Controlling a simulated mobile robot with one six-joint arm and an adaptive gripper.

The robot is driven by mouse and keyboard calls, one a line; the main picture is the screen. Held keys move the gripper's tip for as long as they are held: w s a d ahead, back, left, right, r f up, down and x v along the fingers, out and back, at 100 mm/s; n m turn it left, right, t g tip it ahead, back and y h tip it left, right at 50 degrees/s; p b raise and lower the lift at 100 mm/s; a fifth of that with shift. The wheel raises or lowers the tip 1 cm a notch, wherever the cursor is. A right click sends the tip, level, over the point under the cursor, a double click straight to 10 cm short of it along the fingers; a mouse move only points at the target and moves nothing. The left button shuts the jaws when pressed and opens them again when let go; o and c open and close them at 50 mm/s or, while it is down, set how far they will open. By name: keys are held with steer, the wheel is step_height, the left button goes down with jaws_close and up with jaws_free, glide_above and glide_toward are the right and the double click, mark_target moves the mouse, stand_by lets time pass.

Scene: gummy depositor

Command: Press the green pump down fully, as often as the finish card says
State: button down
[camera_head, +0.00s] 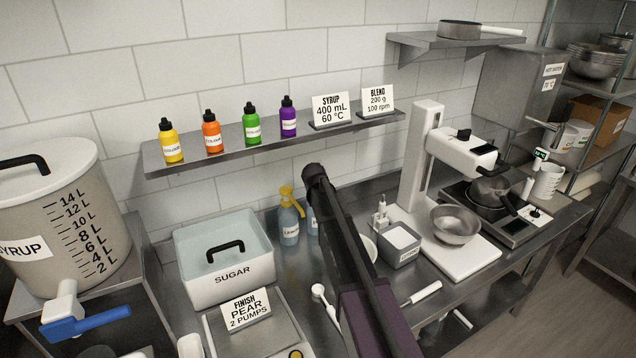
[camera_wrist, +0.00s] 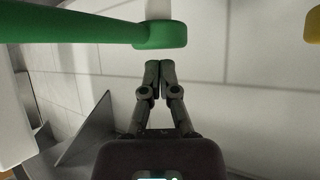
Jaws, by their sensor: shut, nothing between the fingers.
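The green pump (camera_wrist: 160,35) shows at the top of the wrist view, with its rounded head just beyond my fingertips and its long arm reaching left. My gripper (camera_wrist: 152,66) is shut and empty, its tips close to the head; a small gap shows, and I cannot tell the height between them. In the head view my own dark arm hides the green pump and the fingers. The finish card (camera_head: 247,310) reads "PEAR 2 PUMPS". It stands in front of the sugar bin.
A yellow pump bottle (camera_head: 289,222) stands left of my arm, and a yellow part (camera_wrist: 313,25) shows at the wrist view's right edge. The colour bottle shelf (camera_head: 185,157) runs above. A grey container (camera_head: 400,246) and a steel bowl (camera_head: 455,225) stand to the right.

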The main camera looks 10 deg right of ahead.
steer(key=shift+r+p, duration=0.5)
steer(key=shift+r, duration=0.2)
steer(key=shift+f, duration=0.1)
stand_by(0.4)
